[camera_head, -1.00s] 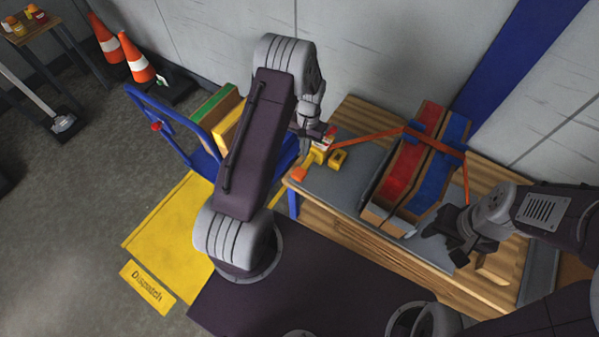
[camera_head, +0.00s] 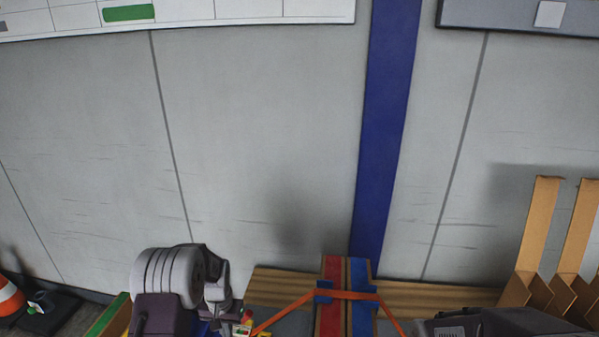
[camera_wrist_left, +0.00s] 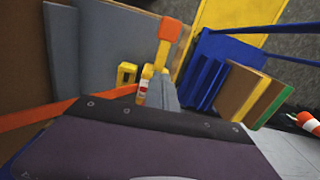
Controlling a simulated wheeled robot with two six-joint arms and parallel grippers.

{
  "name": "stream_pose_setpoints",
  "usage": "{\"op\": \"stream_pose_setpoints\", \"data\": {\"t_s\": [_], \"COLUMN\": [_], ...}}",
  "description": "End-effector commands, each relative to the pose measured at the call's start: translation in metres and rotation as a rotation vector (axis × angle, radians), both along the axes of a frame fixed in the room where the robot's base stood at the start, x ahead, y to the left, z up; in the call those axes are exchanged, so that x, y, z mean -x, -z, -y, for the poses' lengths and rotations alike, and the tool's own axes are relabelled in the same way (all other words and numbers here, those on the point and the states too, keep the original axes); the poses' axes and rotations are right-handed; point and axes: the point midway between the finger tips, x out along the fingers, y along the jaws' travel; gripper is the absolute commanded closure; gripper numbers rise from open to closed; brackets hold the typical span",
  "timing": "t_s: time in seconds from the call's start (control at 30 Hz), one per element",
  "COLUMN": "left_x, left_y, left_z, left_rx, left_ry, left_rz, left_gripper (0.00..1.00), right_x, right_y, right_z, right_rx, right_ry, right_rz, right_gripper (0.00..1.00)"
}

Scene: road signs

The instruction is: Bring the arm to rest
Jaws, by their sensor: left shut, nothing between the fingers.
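My left arm (camera_head: 165,285) rises at the bottom of the head view, its elbow high and its wrist turned down. My left gripper (camera_wrist_left: 164,93) shows beyond my dark wrist housing in the left wrist view; it is shut and empty. It is above the table, near a yellow tool with an orange end (camera_wrist_left: 168,32), a small red-and-white item (camera_wrist_left: 143,91) and a yellow block (camera_wrist_left: 126,73). I cannot tell if it touches them. Part of my right arm (camera_head: 500,323) shows at the bottom right of the head view; its gripper is outside the frame.
A wooden slotted rack (camera_head: 545,235) is at right. A blue cart (camera_wrist_left: 209,78) and a traffic cone (camera_wrist_left: 309,122) are beside the table.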

Motion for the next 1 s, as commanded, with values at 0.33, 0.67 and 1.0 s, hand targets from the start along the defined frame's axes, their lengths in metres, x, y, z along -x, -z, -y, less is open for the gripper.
{"op": "stream_pose_setpoints", "data": {"t_s": [0.33, 0.67, 1.0], "left_x": [0.113, 0.184, 0.184], "left_y": [-0.132, -0.108, -0.108], "left_z": [0.062, 0.065, 0.065], "left_rx": [0.018, 0.034, 0.034], "left_ry": [0.056, -0.043, -0.043], "left_rz": [0.170, 0.108, 0.107], "left_gripper": [1.00, 1.00, 1.00], "right_x": [0.000, 0.000, 0.000], "right_y": [0.000, 0.000, 0.000], "right_z": [0.000, 0.000, 0.000], "right_rx": [0.000, 0.000, 0.000], "right_ry": [0.000, 0.000, 0.000], "right_rz": [0.000, 0.000, 0.000], "right_gripper": [0.51, 0.51, 0.51]}}
